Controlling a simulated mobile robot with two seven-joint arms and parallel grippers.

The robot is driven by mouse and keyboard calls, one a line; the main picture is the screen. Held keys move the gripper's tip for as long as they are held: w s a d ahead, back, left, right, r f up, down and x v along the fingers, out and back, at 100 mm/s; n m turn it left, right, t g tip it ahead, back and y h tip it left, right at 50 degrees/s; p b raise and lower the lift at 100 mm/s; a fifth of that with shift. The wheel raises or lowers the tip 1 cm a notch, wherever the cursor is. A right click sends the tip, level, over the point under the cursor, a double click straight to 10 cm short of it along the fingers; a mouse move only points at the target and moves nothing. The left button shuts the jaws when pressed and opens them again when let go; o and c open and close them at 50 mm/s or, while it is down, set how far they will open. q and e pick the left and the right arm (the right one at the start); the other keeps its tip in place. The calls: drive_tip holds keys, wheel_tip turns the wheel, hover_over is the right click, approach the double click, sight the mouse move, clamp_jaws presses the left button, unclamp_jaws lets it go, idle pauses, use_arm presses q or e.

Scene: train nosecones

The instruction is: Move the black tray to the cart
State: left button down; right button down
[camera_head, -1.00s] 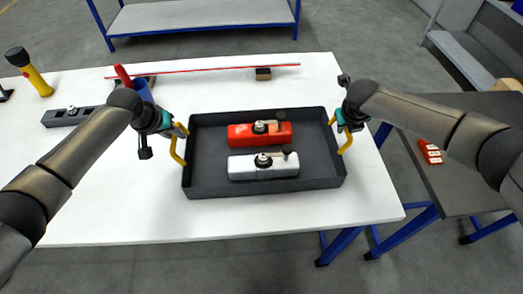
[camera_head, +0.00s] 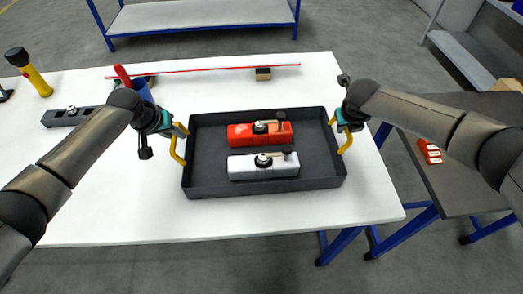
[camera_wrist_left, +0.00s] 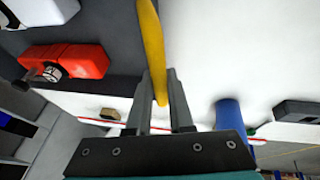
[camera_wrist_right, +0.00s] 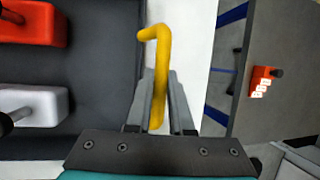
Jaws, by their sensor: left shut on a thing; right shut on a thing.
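The black tray (camera_head: 212,160) is on the white table in the head view. It holds a red block (camera_head: 241,134) and a white block (camera_head: 242,167), each with a dark knob on top. Yellow handles stand at its left and right sides. My left gripper (camera_head: 180,131) is shut on the left yellow handle (camera_wrist_left: 152,40). My right gripper (camera_head: 341,124) is shut on the right yellow handle (camera_wrist_right: 161,60). I cannot tell whether the tray touches the table or hangs just above it.
On the white table (camera_head: 110,210) are a yellow flashlight (camera_head: 38,80), a blue cup (camera_head: 143,90), a dark slotted block (camera_head: 65,116) and a long red rod (camera_head: 210,69). A grey blue-legged surface (camera_head: 450,190) with a red item (camera_head: 430,152) stands at right.

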use_arm(q)
drive_tip(key=shift+w+r, duration=0.1)
drive_tip(key=shift+r, duration=0.15)
use_arm(e)
drive_tip(key=shift+w+r, duration=0.1)
drive_tip(key=shift+r, duration=0.15)
